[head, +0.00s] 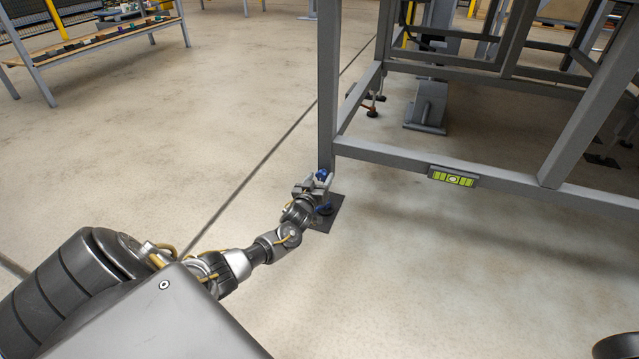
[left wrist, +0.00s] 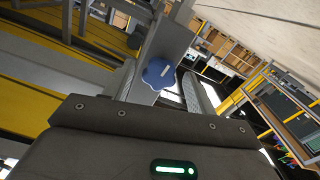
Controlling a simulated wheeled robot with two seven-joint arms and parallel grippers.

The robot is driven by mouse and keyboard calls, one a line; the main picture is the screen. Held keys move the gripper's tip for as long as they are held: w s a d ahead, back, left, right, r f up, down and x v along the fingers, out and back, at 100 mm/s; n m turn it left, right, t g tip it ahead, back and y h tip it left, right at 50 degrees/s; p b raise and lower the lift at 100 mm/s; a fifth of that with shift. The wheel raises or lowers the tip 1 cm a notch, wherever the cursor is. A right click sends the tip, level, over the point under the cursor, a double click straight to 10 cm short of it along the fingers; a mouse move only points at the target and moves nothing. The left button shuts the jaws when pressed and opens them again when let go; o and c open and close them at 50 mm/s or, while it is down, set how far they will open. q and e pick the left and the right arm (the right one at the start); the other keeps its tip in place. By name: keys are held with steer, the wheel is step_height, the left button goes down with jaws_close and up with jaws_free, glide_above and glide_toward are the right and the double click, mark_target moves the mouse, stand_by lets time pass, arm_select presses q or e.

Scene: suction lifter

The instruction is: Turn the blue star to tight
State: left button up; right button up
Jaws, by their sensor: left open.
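The blue star (left wrist: 158,73) is a lobed knob with a pale mark on its face. In the left wrist view it sits between the two fingers of my left gripper (left wrist: 160,90), with space on both sides. In the head view the star (head: 322,175) is at the foot of the grey frame's near left leg. My left gripper (head: 314,182) is open around or just in front of it; contact cannot be told. My right gripper is not in view.
The grey frame (head: 400,158) carries a green spirit level (head: 452,179) on its lower rail. A dark plate (head: 333,215) with a blue foot part lies under the leg. A low bench (head: 100,38) stands far left. The floor at left is clear.

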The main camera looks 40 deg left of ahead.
arm_select(q)
steer(key=c, duration=1)
